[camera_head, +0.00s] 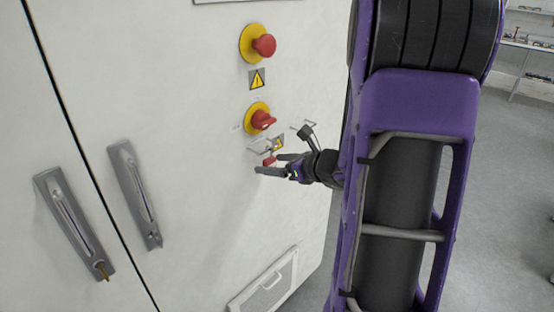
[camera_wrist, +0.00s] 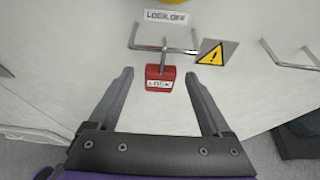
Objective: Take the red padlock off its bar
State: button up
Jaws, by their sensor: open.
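The red padlock (camera_wrist: 160,84) hangs by its grey shackle from a metal bar (camera_wrist: 136,38) on the white cabinet front. Its body carries a white label reading LOCK. In the wrist view my gripper (camera_wrist: 161,75) is open, with one finger on each side of the padlock and gaps between. In the head view my gripper (camera_head: 264,164) is at the cabinet front, below the lower red switch, and the small padlock (camera_head: 269,161) shows partly between the fingers. Contact with the padlock cannot be made out.
A red switch on a yellow disc (camera_head: 262,118) sits just above the bar, and a red button (camera_head: 264,45) higher up. A warning sign (camera_wrist: 213,52) is right of the padlock. Another metal bar (camera_wrist: 285,58) is further right. Two door handles (camera_head: 135,195) (camera_head: 75,225) are at left.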

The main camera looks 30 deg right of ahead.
jog(key=shift+w+a+f, duration=0.2)
jog(key=shift+w+f, duration=0.1)
jog(key=shift+w, duration=0.3)
jog(key=shift+c, duration=0.3)
grip_shut()
